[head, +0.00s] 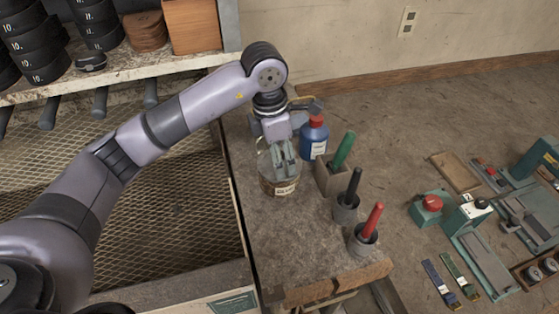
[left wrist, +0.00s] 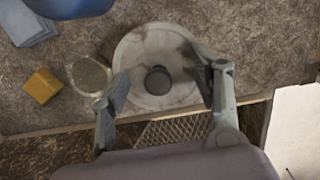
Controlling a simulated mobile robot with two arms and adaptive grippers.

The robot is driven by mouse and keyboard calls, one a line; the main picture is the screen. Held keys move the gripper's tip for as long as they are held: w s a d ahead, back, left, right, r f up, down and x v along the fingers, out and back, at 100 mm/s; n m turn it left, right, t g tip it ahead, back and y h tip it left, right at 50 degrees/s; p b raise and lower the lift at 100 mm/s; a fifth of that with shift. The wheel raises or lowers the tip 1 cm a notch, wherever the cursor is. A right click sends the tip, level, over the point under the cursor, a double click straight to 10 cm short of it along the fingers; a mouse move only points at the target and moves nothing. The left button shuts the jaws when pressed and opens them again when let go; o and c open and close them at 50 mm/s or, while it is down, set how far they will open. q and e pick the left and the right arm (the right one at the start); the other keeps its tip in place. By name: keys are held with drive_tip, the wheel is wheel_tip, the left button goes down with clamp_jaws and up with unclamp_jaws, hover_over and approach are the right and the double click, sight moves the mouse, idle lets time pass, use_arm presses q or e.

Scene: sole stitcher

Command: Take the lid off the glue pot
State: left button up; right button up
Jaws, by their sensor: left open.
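The glue pot (head: 281,187), a squat jar with a pale label, stands on the narrow bench in the head view. In the left wrist view its round, stained lid (left wrist: 140,55) is seen from above, with a dark knob (left wrist: 158,80) at the centre. My left gripper (head: 283,158) is directly over the pot and hides part of the lid in the head view. In the left wrist view its open fingers (left wrist: 161,78) stand on either side of the knob, with clear gaps. I cannot tell the fingertips' height above the lid. My right gripper is not in view.
Close to the pot stand a blue bottle (head: 314,140) with a red cap, and green (head: 342,151), black (head: 353,185) and red (head: 373,220) handles in holders. A yellow block (left wrist: 43,86) and a small round jar (left wrist: 89,76) lie nearby. The near bench top is clear.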

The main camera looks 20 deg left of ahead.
use_arm(q)
drive_tip(key=shift+s, duration=0.1)
drive_tip(key=c, duration=0.8)
drive_tip(key=shift+f, duration=0.15)
drive_tip(key=c, duration=0.4)
drive_tip(key=shift+a+f, duration=0.1)
clamp_jaws()
